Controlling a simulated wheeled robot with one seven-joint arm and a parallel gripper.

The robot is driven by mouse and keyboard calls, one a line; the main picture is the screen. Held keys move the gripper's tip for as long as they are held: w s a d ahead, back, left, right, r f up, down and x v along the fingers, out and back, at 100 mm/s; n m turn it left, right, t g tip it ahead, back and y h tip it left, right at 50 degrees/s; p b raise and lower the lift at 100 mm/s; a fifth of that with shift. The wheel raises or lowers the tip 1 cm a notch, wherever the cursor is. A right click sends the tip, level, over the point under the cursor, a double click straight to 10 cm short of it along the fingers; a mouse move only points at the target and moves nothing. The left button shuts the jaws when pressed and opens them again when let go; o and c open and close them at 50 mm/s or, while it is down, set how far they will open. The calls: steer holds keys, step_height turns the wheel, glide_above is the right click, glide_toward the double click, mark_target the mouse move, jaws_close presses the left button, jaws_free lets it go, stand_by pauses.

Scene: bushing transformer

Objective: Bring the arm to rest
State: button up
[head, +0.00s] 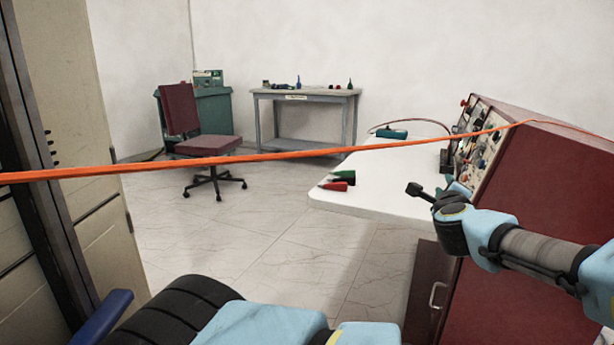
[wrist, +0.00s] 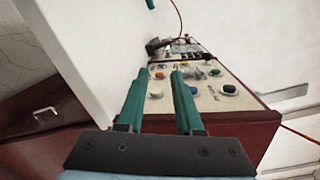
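My gripper (wrist: 158,74) shows in the wrist view with its two teal fingers apart and nothing between them. It points toward the sloped control panel (wrist: 215,92) with its coloured knobs; whether the fingertips touch the panel cannot be told. In the head view my arm (head: 540,250) reaches in from the right, in front of the dark red console (head: 540,190). The fingers are hard to make out there.
A white table (head: 375,185) adjoins the console and bears red and green clips (head: 340,181). An orange strap (head: 270,156) stretches across the head view. A chair (head: 208,145) and a workbench (head: 305,95) stand farther back. Open floor lies left of the table.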

steer(key=w+a+f+n+g+y, duration=0.2)
steer(key=w+a+f+n+y, duration=0.25)
steer(key=a, duration=0.55)
steer(key=w+a+f+n+g+y, duration=0.1)
steer(key=a+f+n+g+y, duration=0.15)
steer(key=a+f+n, duration=0.55)
steer(key=s+a+f+n+g+y, duration=0.1)
steer(key=s+a+f+n+g, duration=0.25)
steer(key=a, duration=0.35)
steer(key=s+a+f+n+g, duration=0.25)
steer(key=s+a, duration=0.25)
steer(key=a, duration=0.3)
steer(key=s+a+r+n+g+h, duration=0.2)
steer(key=s+a+r+n+g, duration=0.35)
steer(key=s+r, duration=0.55)
step_height(320, 180, up, 16)
steer(key=n+t+p, duration=0.1)
steer(key=p, duration=1.5)
steer(key=shift+s+a+n, duration=0.25)
steer(key=shift+n, duration=0.15)
steer(key=shift+o, duration=0.2)
steer(key=shift+r, duration=0.1)
